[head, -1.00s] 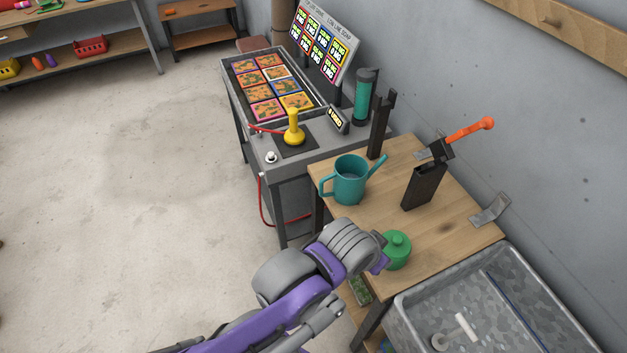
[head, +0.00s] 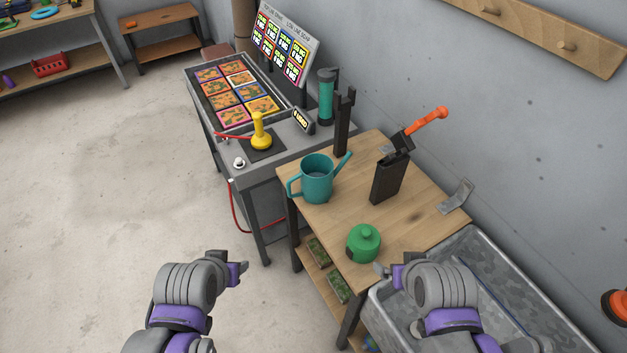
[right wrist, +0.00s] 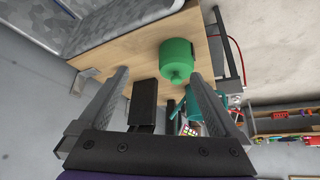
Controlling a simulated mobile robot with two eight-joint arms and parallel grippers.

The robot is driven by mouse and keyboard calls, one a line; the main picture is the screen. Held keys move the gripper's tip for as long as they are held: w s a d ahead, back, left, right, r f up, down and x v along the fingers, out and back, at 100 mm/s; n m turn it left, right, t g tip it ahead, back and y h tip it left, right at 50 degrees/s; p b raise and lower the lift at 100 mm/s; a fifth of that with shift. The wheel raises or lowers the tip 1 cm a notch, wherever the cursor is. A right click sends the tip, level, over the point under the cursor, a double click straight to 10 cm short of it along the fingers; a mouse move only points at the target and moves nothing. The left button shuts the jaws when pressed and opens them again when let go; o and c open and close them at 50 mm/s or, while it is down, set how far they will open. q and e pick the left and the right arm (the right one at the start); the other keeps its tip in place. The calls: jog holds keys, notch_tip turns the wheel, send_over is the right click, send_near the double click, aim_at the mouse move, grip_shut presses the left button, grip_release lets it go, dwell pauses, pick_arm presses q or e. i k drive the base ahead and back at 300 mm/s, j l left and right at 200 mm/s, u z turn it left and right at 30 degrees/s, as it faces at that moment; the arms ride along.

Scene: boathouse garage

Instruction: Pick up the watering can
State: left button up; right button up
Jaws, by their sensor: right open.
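The teal watering can (head: 317,180) stands upright on the wooden table, with its handle to the left and its spout to the right. In the right wrist view it shows partly (right wrist: 186,122), mostly hidden behind a finger. My right gripper (head: 384,270) is at the table's front right corner, beside the green lidded pot and apart from the can. In the right wrist view its two fingers (right wrist: 158,98) are spread with nothing held. My left gripper (head: 240,268) is over the floor, left of the table and apart from the can; its jaw opening is unclear.
The green pot (head: 363,244) stands between my right gripper and the can. A black holder (head: 389,179) with an orange-handled tool and a black post (head: 342,125) stand behind. A grey basin (head: 480,265) adjoins the table's right. A game console (head: 278,150) stands beyond; floor at left is clear.

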aim_at(316, 174)
jog(key=z, duration=2.5)
jog(key=k+j+u, duration=0.15)
jog(key=u, duration=0.25)
jog(key=k+j+u, duration=0.1)
jog(key=u, duration=0.35)
jog(key=j+u, duration=0.4)
jog(key=k+l, duration=0.05)
jog(key=l, duration=0.05)
